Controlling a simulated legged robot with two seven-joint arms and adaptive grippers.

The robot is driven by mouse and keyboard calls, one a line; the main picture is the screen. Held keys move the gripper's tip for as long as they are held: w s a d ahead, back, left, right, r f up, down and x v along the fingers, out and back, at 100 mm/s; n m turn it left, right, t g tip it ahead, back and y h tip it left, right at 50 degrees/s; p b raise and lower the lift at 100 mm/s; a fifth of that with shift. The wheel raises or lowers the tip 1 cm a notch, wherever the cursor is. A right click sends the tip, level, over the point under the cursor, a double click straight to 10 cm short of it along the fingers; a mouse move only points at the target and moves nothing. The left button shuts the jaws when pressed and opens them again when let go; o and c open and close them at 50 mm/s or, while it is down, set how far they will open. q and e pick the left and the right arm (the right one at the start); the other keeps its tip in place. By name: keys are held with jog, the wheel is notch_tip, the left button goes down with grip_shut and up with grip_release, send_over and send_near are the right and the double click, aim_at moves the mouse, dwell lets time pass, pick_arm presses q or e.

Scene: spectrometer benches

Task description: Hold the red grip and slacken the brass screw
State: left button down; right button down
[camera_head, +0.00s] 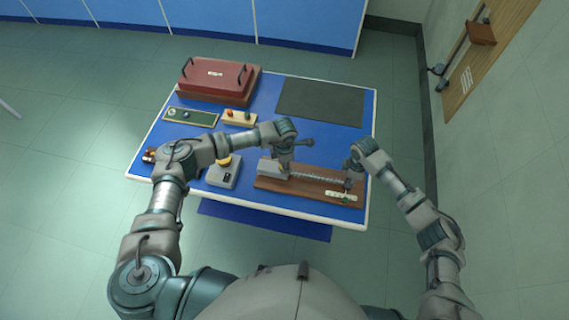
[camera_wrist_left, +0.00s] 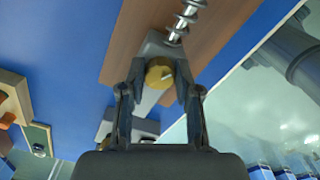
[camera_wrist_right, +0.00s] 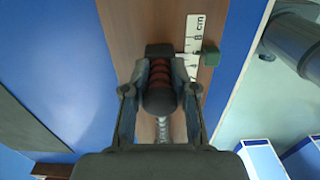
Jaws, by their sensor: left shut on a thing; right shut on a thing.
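A wooden board (camera_head: 265,183) lies at the front right of the blue table. It carries a grey metal block (camera_head: 272,168) and a steel spring (camera_head: 318,178). The brass screw (camera_wrist_left: 159,73) sits on the grey block, and my left gripper (camera_head: 285,168) is shut on it, fingers on both sides. The red grip (camera_wrist_right: 160,72), dark with red rings, is at the spring's other end. My right gripper (camera_head: 349,178) is shut on it; its fingers hide its sides. In the head view the screw and grip are mostly hidden by the grippers.
A white cm scale (camera_wrist_right: 193,35) and a green block (camera_wrist_right: 208,54) lie beside the red grip. A grey box with a yellow button (camera_head: 224,160) stands left of the board. A red case (camera_head: 213,78) and a dark mat (camera_head: 320,100) lie at the back.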

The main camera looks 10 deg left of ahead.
pick_arm(q)
jog(key=shift+n, duration=0.4)
jog(key=n, duration=0.4)
jog(key=shift+n, duration=0.4)
jog(key=n, duration=0.3)
jog(key=shift+a, duration=0.25)
jog(key=shift+f+n, duration=0.1)
jog(key=shift+n, duration=1.5)
jog(key=shift+s, duration=0.1)
jog(key=c, duration=0.8)
grip_release()
